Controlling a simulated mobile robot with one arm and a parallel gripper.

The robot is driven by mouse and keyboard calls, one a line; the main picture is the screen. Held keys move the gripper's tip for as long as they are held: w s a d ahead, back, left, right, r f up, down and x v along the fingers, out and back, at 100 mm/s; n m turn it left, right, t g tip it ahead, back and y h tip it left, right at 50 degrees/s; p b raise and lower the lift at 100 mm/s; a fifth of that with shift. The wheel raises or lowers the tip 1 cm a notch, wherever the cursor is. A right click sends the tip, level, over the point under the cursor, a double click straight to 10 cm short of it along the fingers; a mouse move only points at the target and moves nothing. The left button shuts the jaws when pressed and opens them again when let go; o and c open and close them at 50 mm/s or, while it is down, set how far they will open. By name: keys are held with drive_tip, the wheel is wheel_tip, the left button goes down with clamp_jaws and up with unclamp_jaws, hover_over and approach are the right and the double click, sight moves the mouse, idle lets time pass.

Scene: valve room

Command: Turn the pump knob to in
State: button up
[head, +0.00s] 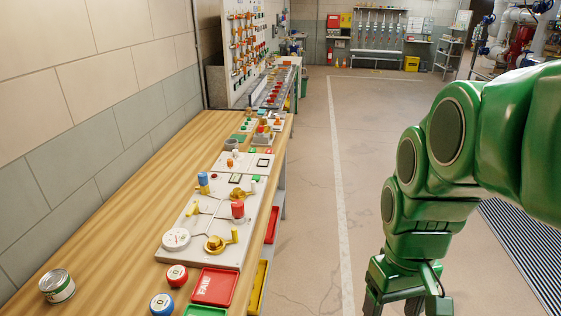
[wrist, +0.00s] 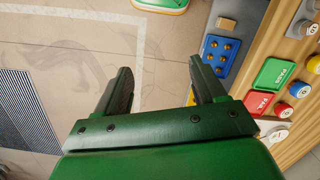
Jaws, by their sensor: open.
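A light board (head: 185,235) on the wooden bench carries a white round dial (head: 176,239), brass-coloured round fittings, yellow levers, a blue cylinder (head: 203,182) and a red cylinder (head: 238,210). A smaller panel (head: 250,161) with small knobs lies behind it. I cannot tell which part is the pump knob; no readable "in" mark shows. My gripper (wrist: 161,68) is open and empty in the wrist view, its two green fingers apart over the floor beside the bench. In the head view my gripper hangs at the lower right, away from the board, with its fingertips cut off or hidden.
A red FAIL tray (head: 215,286) and a red round cap (head: 177,275) lie in front of the board. A blue cap (head: 162,304) and a tin can (head: 57,286) are nearby. A green PASS tray (wrist: 274,74) and a blue tray (wrist: 220,55) show. The floor aisle is clear.

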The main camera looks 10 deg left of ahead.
drive_tip(key=w+a+r+n, duration=0.1)
drive_tip(key=w+a+n, duration=0.15)
drive_tip(key=w, duration=0.35)
drive_tip(key=w+a+r+n, duration=0.1)
drive_tip(key=w+a+n, duration=0.1)
drive_tip(key=w+n, duration=0.35)
drive_tip(key=n+t, duration=0.2)
drive_tip(key=n, duration=1.6)
hover_over(238, 203)
drive_tip(key=f, duration=0.9)
drive_tip(key=shift+d+f, duration=0.1)
drive_tip(key=shift+d, duration=0.1)
drive_tip(key=shift+a+f+n, duration=0.3)
drive_tip(key=shift+n, duration=0.1)
drive_tip(key=shift+w+f, duration=0.1)
drive_tip(key=shift+f, duration=3.7)
drive_tip(key=c, duration=1.1)
drive_tip(key=shift+o, duration=0.2)
